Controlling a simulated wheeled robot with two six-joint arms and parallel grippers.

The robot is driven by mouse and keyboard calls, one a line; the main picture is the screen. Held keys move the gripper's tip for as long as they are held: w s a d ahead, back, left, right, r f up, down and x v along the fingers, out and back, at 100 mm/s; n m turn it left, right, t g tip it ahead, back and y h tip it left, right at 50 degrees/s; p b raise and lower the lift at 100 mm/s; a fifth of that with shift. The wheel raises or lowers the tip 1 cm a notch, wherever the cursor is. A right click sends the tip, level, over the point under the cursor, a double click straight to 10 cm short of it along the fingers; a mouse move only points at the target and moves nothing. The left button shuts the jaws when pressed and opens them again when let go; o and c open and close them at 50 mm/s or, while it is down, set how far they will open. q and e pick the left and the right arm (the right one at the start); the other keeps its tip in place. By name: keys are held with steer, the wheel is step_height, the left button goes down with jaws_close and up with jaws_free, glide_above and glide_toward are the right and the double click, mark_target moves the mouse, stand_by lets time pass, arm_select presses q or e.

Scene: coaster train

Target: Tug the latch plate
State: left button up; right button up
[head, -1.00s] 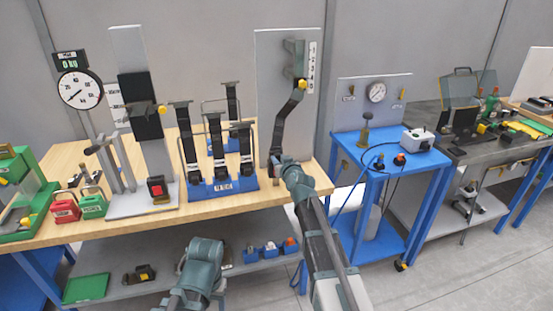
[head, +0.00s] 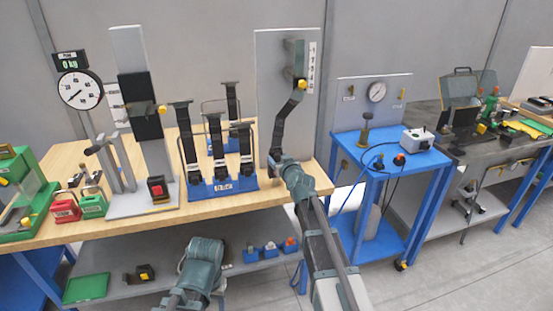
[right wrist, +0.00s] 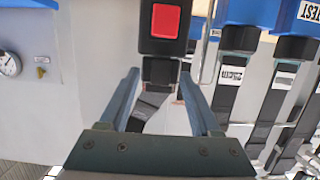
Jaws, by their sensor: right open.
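A dark belt (head: 283,128) hangs from the grey upright panel and runs down to my right gripper (head: 275,158). In the right wrist view a black buckle with a red button (right wrist: 165,20) is at the top. The dark latch plate (right wrist: 160,70) sits against the buckle's end, and the belt (right wrist: 147,108) runs away from it. My right gripper (right wrist: 160,78) is open, with one finger on each side of the latch plate and visible gaps beside it. My left arm shows low in the head view, but its gripper cannot be made out.
A blue rack of black belt stalks (head: 222,186) stands just left of my right gripper. A grey stand with a red-button buckle (head: 157,188) and a dial scale (head: 80,90) are further left. A blue cart (head: 390,160) stands to the right. The wooden bench front (head: 250,202) is clear.

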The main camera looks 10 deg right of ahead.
steer(key=shift+s, duration=0.1)
steer(key=a+p+v, duration=0.1)
steer(key=p+v, duration=0.2)
steer(key=v, duration=1.1)
steer(key=s+a+f+n+g+y, duration=0.1)
steer(key=s+a+f+n+g, duration=0.1)
steer(key=s+a+f+g, duration=0.45)
steer(key=s+a+f+n+g+y, duration=0.25)
steer(key=a+f, duration=0.25)
steer(key=a, duration=0.4)
steer(key=s+f+g+h, duration=0.2)
steer(key=s+g, duration=0.1)
steer(key=s, duration=0.5)
steer(key=s+f+m+g+h, duration=0.1)
steer(key=s+f+g+h, duration=0.2)
steer(key=s, duration=0.6)
steer(key=shift+a+g, duration=0.3)
steer(key=shift+a, duration=0.05)
steer(key=shift+s+h, duration=0.1)
steer(key=shift+h, duration=0.15)
